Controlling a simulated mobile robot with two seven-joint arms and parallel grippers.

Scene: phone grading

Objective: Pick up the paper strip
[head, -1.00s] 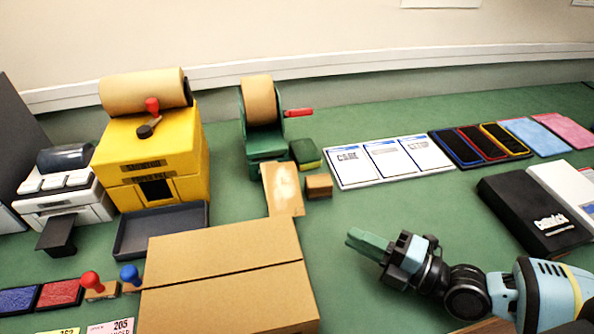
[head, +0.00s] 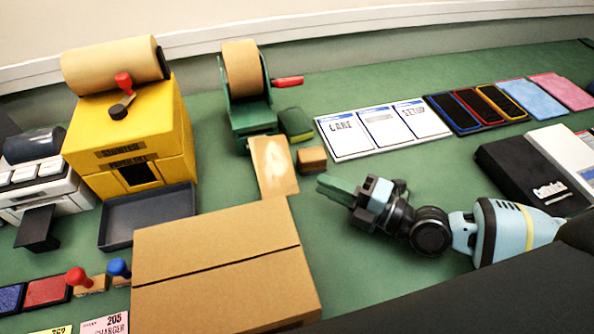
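The paper strip (head: 274,167) is a tan piece with a pale shiny patch. It hangs from the front of the green tape dispenser (head: 249,112), which carries a brown roll and has a red handle. Its lower end reaches the back edge of the cardboard box (head: 215,262). My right gripper (head: 330,187) is above the green table to the right of the strip, apart from it, pointing left. Its fingers appear close together, but I cannot tell whether a gap lies between them. My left gripper is out of view.
A small brown block (head: 312,159) and a green-yellow sponge (head: 295,124) sit right of the strip. White cards (head: 378,130) lie behind my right gripper. A yellow machine (head: 135,145) and a dark tray (head: 148,216) stand left. A black box (head: 530,172) is at right.

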